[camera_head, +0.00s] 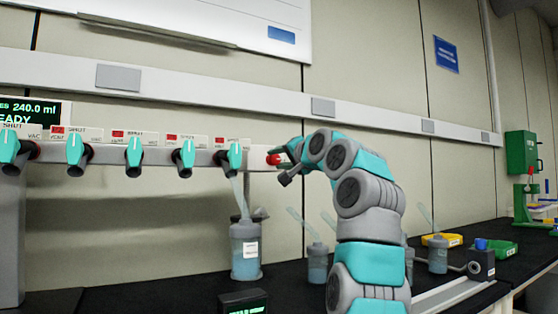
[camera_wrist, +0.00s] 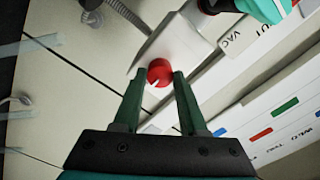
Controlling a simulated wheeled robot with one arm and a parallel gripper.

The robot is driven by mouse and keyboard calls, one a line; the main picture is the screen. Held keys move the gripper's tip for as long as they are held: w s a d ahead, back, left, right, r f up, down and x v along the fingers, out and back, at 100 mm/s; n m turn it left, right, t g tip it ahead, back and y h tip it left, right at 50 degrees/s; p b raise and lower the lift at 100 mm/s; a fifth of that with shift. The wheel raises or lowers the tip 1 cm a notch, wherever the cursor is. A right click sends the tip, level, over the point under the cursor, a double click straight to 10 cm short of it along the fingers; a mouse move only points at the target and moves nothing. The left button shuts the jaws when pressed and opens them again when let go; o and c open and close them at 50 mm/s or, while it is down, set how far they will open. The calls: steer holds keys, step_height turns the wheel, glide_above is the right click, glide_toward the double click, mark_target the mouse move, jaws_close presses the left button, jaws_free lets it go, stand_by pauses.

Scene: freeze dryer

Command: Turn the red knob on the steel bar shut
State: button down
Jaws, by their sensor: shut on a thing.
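The red knob (camera_head: 273,160) sits on the right end of the pale steel bar (camera_head: 205,158) in the head view. In the wrist view the red knob (camera_wrist: 160,72) shows between my fingertips, with a small white mark on its face. The steel bar's end (camera_wrist: 185,42) is behind it. My gripper (camera_wrist: 159,80) is shut on the red knob, one dark green finger on each side. In the head view my gripper (camera_head: 283,158) reaches the bar's end from the right, and my wrist hides part of it.
Several teal valve handles (camera_head: 134,151) line the bar to the left. More flasks (camera_head: 317,262) stand on the black bench behind my arm. Yellow and green trays (camera_head: 498,249) lie at the right.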

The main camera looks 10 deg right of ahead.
steer(key=n, duration=0.4)
steer(key=shift+b, duration=0.35)
steer(key=n, duration=0.4)
steer(key=shift+n, duration=0.4)
steer(key=shift+w+n+p, duration=0.1)
steer(key=shift+n+p, duration=0.3)
steer(key=shift+n, duration=0.5)
steer(key=n, duration=0.2)
steer(key=shift+n, duration=0.3)
steer(key=n+p, duration=0.1)
steer(key=n, duration=0.3)
steer(key=shift+n, duration=0.4)
